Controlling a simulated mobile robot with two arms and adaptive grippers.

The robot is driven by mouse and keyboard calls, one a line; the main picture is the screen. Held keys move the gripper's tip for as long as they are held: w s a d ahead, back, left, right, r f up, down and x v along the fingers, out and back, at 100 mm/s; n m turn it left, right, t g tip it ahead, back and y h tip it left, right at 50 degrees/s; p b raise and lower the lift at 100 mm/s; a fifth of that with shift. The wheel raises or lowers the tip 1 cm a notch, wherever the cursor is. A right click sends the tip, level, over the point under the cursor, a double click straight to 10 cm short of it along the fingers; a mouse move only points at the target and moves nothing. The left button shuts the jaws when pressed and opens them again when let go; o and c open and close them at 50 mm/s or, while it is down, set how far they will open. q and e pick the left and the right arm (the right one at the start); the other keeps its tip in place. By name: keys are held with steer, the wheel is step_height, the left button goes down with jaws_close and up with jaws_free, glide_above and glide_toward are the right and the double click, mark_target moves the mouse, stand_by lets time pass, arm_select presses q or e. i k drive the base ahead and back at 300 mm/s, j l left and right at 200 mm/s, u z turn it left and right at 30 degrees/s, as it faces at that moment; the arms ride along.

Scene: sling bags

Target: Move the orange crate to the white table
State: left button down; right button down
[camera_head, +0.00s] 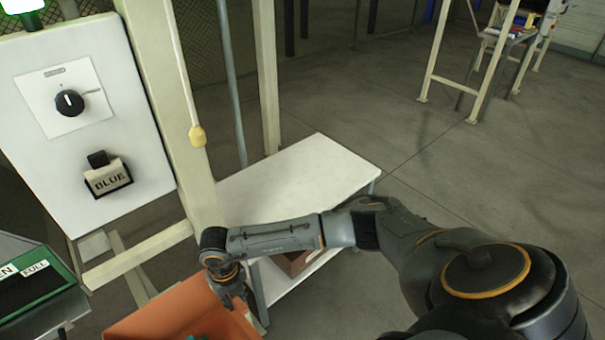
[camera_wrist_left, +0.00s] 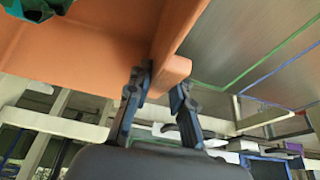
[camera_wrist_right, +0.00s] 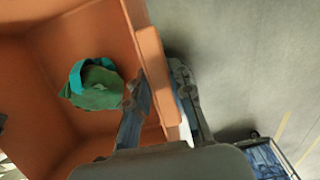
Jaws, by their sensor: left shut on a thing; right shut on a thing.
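The orange crate (camera_head: 170,312) is at the bottom of the head view, partly cut off by the frame edge. My right gripper (camera_head: 236,300) is shut on its right wall, and the right wrist view shows the fingers (camera_wrist_right: 158,95) on either side of that wall. In the left wrist view my left gripper (camera_wrist_left: 157,85) is shut on the crate's rim (camera_wrist_left: 172,68). The left arm does not show in the head view. A green and teal bag (camera_wrist_right: 95,85) lies inside the crate. The white table (camera_head: 305,170) stands beyond my right forearm, with a bare top.
A white panel (camera_head: 85,130) with a black knob and a BLUE switch stands at left. A cream post (camera_head: 170,100) rises between it and the table. A brown box (camera_head: 295,262) sits beneath the tabletop. Open floor lies right of the table.

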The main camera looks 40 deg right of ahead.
mark_target(294, 184)
steer(key=l, duration=1)
steer(key=k+l, duration=0.15)
steer(key=l, duration=1.9)
steer(key=i+l, duration=0.1)
steer(key=i, duration=0.6)
steer(key=i+l, duration=0.15)
steer(key=i, duration=0.6)
